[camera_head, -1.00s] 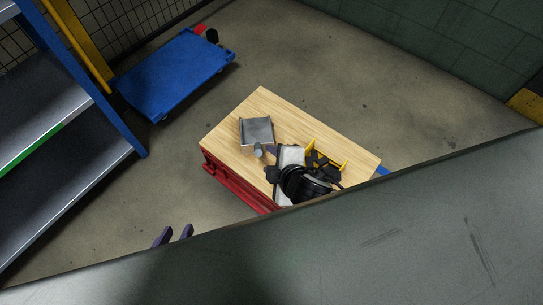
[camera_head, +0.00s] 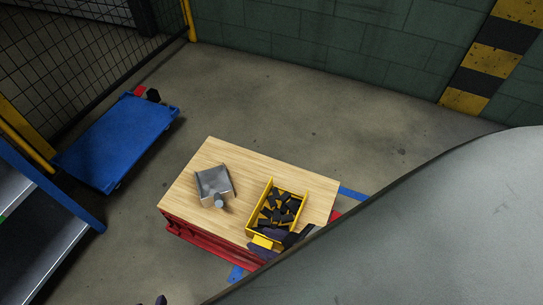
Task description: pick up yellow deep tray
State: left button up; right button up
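The yellow deep tray (camera_head: 302,206) sits on the wooden table top near its front right edge, with several black parts inside. My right gripper (camera_head: 268,242) is at the tray's near end, its dark fingers on either side of a yellow piece of the near wall. I cannot tell whether they press on it. The rest of my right gripper is partly hidden by the large grey surface at lower right. The dark fingertips of my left gripper (camera_head: 151,301) just show at the bottom edge, apart, with nothing seen between them.
A grey metal part (camera_head: 212,182) with a round peg lies on the wooden table (camera_head: 200,153), left of the tray. The table has a red base (camera_head: 205,241). A blue cart (camera_head: 117,143) stands at left beside shelving (camera_head: 45,255). Floor behind the table is clear.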

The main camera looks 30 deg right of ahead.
aim_at(277, 208)
jog(key=u, duration=0.1)
jog(key=k, duration=0.1)
jog(key=z, duration=3)
jog(key=k, duration=1.05)
jog(key=u, duration=2.05)
